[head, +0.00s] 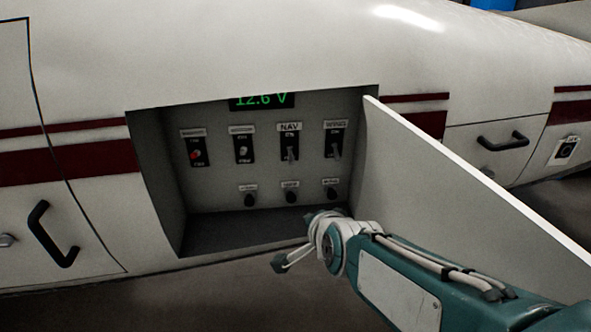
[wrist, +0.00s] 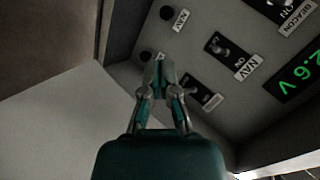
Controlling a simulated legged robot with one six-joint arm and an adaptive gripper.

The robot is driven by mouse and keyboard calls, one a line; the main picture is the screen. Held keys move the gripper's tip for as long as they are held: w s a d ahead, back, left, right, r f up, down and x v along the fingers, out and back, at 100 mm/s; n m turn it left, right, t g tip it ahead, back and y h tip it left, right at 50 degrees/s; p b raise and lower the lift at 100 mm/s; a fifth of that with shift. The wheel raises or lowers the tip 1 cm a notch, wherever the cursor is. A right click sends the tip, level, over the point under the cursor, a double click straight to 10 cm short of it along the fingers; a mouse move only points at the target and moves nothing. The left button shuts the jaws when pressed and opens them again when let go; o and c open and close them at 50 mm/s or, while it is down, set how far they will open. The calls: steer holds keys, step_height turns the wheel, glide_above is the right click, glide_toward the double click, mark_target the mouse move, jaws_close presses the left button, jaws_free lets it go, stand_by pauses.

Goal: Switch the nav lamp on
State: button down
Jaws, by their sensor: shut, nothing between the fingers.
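The NAV switch (head: 290,150) is a toggle on a black plate, third from the left in the panel's upper row. Its lever appears to point down, away from the ON mark under the NAV label. It also shows in the wrist view (wrist: 219,46), right of my fingertips. My gripper (wrist: 158,74) is shut and empty, inside or close to the recess. In the wrist view its tips overlap the panel between a lower-row knob and the WING switch (wrist: 194,87). I cannot tell if they touch anything.
The WING switch (head: 335,146) stands right beside the NAV switch, with two more switches to the left. Dark knobs (head: 290,197) line the lower row. A green 12.6 V display (head: 262,101) is above. The open door (head: 460,185) bounds the recess on the right, close to my arm.

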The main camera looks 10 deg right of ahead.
mark_target(304, 166)
steer(key=w+f+m+t+h, duration=0.4)
steer(key=w+m+t, duration=0.3)
steer(key=m, duration=1.3)
steer(key=shift+w+a+f+m+t+h, duration=0.2)
steer(key=shift+w+m+t+h, duration=0.2)
steer(key=shift+w+h, duration=0.45)
steer(key=x, duration=1)
steer(key=shift+w+r, duration=0.1)
steer(key=shift+s+a+r, duration=0.3)
steer(key=shift+a+r, duration=0.05)
steer(key=shift+r, duration=0.2)
steer(key=shift+s+a+r, duration=0.3)
steer(key=shift+a+r, duration=0.1)
steer(key=shift+r, duration=0.1)
steer(key=shift+s+a+r, duration=0.2)
steer(key=shift+a+r, duration=0.2)
steer(key=shift+w+r, duration=0.1)
